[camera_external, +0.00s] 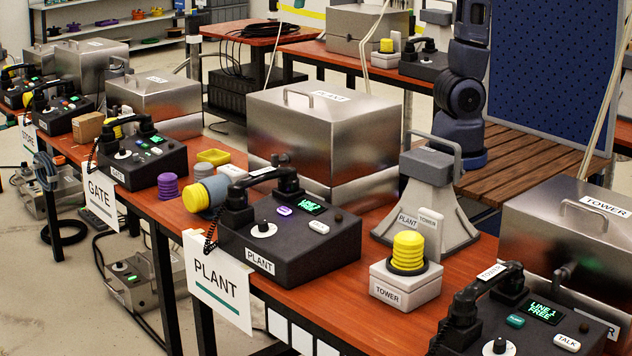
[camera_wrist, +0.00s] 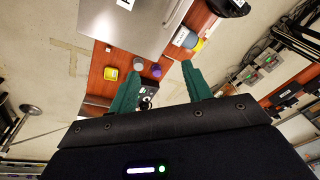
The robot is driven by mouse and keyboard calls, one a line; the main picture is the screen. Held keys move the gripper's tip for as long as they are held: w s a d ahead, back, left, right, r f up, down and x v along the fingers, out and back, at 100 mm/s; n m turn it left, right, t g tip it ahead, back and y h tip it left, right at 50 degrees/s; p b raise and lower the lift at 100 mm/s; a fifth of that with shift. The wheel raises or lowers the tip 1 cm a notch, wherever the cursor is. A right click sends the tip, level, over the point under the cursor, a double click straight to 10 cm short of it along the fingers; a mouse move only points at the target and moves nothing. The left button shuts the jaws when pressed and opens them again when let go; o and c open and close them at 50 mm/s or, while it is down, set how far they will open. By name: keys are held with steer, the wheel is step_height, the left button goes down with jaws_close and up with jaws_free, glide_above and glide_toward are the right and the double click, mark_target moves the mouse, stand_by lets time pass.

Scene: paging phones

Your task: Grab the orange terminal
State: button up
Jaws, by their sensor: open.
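No terminal with an orange body shows clearly; the near ones are black. The PLANT terminal (camera_external: 290,240) has a handset, a white dial and a green-lit screen, and sits mid-table. The GATE terminal (camera_external: 143,158) is to its left. The TOWER terminal (camera_external: 520,325) is cut off at the lower right. In the wrist view my gripper (camera_wrist: 161,69) has two green fingers spread apart with nothing held between them. Part of a black terminal with a white dial (camera_wrist: 146,100) shows below, between the fingers, apart from them. The gripper is not discernible in the external view.
Steel boxes (camera_external: 322,130) stand behind the terminals. A yellow-ended grey cylinder (camera_external: 205,194), a purple knob (camera_external: 168,187), a yellow tray (camera_external: 213,156) and a yellow lamp on a TOWER block (camera_external: 406,285) crowd the red-brown table. A grey stand (camera_external: 425,190) rises behind the lamp.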

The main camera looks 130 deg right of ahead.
steer(key=s+d+f+m+g, duration=0.1)
steer(key=s+d+f+m, duration=0.15)
steer(key=d, duration=0.85)
steer(key=s+d+f+m, duration=0.2)
steer(key=d+m, duration=0.1)
steer(key=d, duration=0.8)
steer(key=s+d+f+m+g, duration=0.1)
steer(key=s+d+f+m, duration=0.15)
steer(key=d, duration=0.85)
steer(key=f, duration=4.7)
steer(key=shift+s+d+f, duration=0.15)
steer(key=shift+s+d, duration=0.05)
steer(key=shift+s+a+f, duration=0.1)
steer(key=shift+f, duration=0.8)
steer(key=shift+s+a+f, duration=0.15)
steer(key=shift+f, duration=0.7)
steer(key=shift+s+a+f, duration=0.1)
steer(key=shift+f, duration=0.8)
steer(key=c, duration=1.1)
steer(key=shift+o, duration=0.2)
steer(key=shift+r, duration=0.1)
